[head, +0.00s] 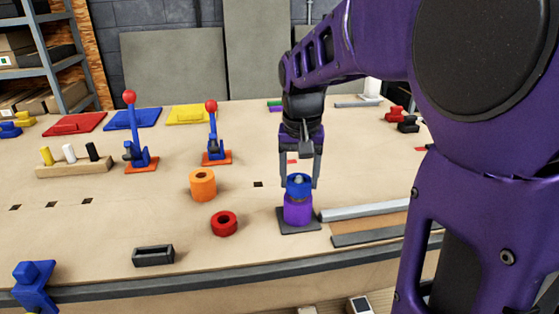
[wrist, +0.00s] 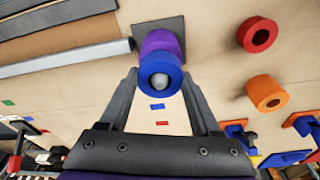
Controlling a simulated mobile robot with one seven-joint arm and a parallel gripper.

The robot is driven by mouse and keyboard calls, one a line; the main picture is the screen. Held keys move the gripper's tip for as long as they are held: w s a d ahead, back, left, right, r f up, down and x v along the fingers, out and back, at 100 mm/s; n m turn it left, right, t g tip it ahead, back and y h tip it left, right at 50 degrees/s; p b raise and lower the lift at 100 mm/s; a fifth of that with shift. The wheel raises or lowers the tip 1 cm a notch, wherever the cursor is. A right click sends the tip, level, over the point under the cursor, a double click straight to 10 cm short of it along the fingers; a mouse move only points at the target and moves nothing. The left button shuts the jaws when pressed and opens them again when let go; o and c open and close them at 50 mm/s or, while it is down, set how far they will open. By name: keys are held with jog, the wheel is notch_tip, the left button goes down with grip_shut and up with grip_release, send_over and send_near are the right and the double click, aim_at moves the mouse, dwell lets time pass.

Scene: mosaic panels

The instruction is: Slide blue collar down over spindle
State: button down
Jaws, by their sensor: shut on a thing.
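The blue collar (head: 298,185) is a thick ring between the fingers of my gripper (head: 299,180), which is shut on it. In the wrist view the blue collar (wrist: 160,76) has the grey, rounded spindle tip (wrist: 159,81) showing inside its hole. So the collar is around the top of the spindle. Directly below is a purple collar (head: 298,209), also seen in the wrist view (wrist: 160,42), around the same spindle. It sits on a dark square base plate (head: 285,225). The rest of the spindle is hidden by the collars. I cannot tell whether blue and purple touch.
An orange collar (head: 203,186) and a red collar (head: 224,223) lie left of the spindle. A grey rail (head: 365,211) lies close to its right. Two red-knobbed toggle clamps (head: 213,145) stand farther back left. A dark open box (head: 153,255) sits near the front edge.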

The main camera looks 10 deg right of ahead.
jog(key=shift+f+b, duration=0.55)
jog(key=shift+f, duration=0.3)
grip_release()
jog(key=s+r+p, duration=0.1)
jog(key=r, duration=0.4)
jog(key=r+p, duration=0.1)
jog(key=r, duration=0.5)
jog(key=s+r+p, duration=0.1)
jog(key=r, duration=0.5)
jog(key=shift+s+a+r, duration=0.1)
jog(key=shift+s+a, duration=0.2)
jog(key=shift+a, duration=0.05)
